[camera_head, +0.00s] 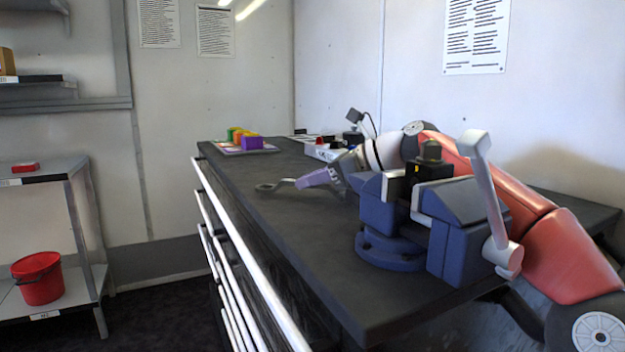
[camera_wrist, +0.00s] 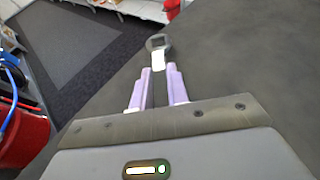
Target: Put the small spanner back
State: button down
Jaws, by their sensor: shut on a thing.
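A grey spanner (camera_head: 272,187) with a ring-shaped end juts out from the purple fingertips of my gripper (camera_head: 308,180) in the head view. It is low over the dark bench top, left of the blue vise; I cannot tell whether it touches the bench. In the wrist view the spanner (camera_wrist: 158,44) points away from me, ring end foremost, and its shank runs between the fingertips of my gripper (camera_wrist: 160,70). The gripper is shut on it. The rest of the shank is hidden by the fingers. I cannot judge its size against another spanner.
The blue vise (camera_head: 388,247) stands on the dark bench (camera_head: 290,230), close in front of my arm. Colored blocks (camera_head: 250,142) sit on a tray at the bench's far end. A red bucket (camera_head: 38,278) is on the shelf at left. The bench's left front is clear.

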jog(key=shift+f+b, duration=0.45)
jog(key=shift+f, duration=0.1)
jog(key=c, duration=1.3)
grip_release()
